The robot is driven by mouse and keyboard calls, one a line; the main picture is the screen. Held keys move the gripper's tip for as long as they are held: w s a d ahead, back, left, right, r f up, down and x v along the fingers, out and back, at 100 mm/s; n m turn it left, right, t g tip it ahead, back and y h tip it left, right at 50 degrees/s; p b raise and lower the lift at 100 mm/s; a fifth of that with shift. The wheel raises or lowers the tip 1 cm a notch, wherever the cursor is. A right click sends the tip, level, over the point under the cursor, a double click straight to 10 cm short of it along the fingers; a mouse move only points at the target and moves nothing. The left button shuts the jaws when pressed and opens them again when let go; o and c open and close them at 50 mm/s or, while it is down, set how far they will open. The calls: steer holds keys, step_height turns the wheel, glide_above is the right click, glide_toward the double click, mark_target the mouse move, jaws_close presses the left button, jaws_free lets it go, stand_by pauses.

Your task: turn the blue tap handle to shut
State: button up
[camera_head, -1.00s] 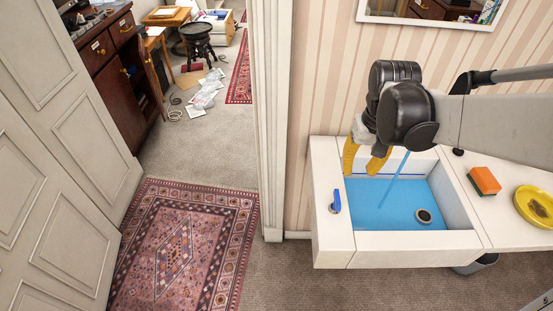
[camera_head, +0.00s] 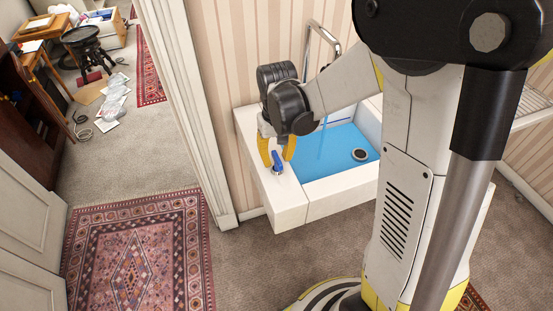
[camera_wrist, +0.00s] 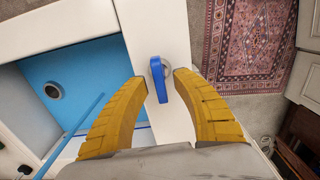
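The blue tap handle (camera_head: 277,162) sits on a round metal base on the white rim left of the sink. It also shows in the wrist view (camera_wrist: 158,80), its lever lying lengthwise between the two yellow fingers. My gripper (camera_head: 276,160) is open, with one finger on either side of the handle; in the wrist view (camera_wrist: 161,84) gaps show between the fingertips and the handle. A blue stream of water (camera_head: 323,136) runs from the chrome spout (camera_head: 334,50) into the sink. Water covers the blue sink basin (camera_head: 335,154).
The sink's white rim (camera_head: 292,209) and the striped wall behind it bound the space. A door frame (camera_head: 185,110) stands to the left. A patterned rug (camera_head: 140,260) lies on open carpet. My column stands right of the sink.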

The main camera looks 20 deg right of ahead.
jaws_close()
steer(key=shift+m, duration=0.4)
steer(key=m, duration=0.3)
steer(key=shift+m, duration=0.4)
steer(key=m, duration=0.4)
steer(key=shift+s+d, duration=0.1)
steer(key=m, duration=0.5)
steer(key=shift+p, duration=0.35)
steer(key=m, duration=0.4)
steer(key=shift+s, duration=0.15)
steer(key=shift+m, duration=0.3)
